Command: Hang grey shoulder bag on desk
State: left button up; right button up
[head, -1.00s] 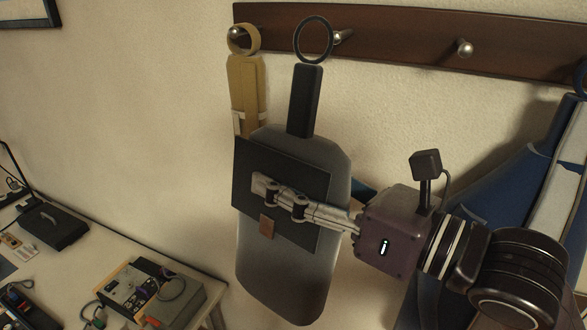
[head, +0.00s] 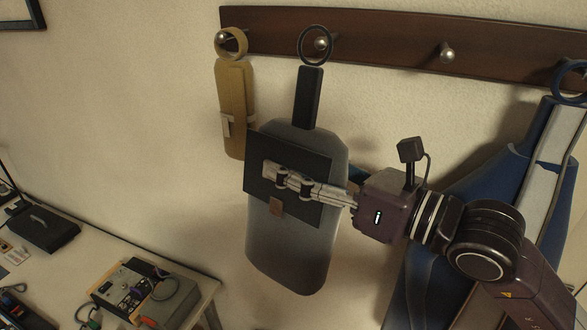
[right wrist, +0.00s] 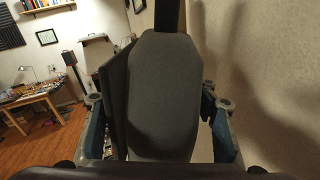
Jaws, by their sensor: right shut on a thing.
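The grey shoulder bag (head: 290,255) hangs upright in my right gripper (head: 288,181), in front of the wall. It has a dark flap, a brown clasp and a black strap (head: 309,98) ending in a dark ring (head: 300,46). In the head view the ring frames a metal peg (head: 322,44) on the wall rack; I cannot tell whether the peg passes through it. My right gripper is shut on the bag body, which also fills the middle of the right wrist view (right wrist: 168,95). A desk (head: 204,297) stands at lower left, apart from the bag. My left gripper is not in view.
The brown rack (head: 390,45) carries a tan item (head: 234,90) close left of the bag and a blue-and-white one (head: 480,215) at right. One peg (head: 447,54) between them is bare. A device (head: 150,288) and a black case (head: 42,230) occupy the desk.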

jog(key=shift+w+d, duration=0.3)
jog(key=shift+w, duration=0.45)
jog(key=shift+w+d, duration=0.25)
jog(key=shift+w, duration=0.45)
jog(key=shift+w+f+b, duration=0.15)
jog(key=shift+f+b, duration=0.15)
jog(key=shift+b, duration=0.2)
jog(key=shift+w+d+f+b, duration=0.1)
jog(key=shift+w+f+b, duration=0.1)
jog(key=shift+w+b, duration=0.3)
jog(key=shift+s, duration=0.1)
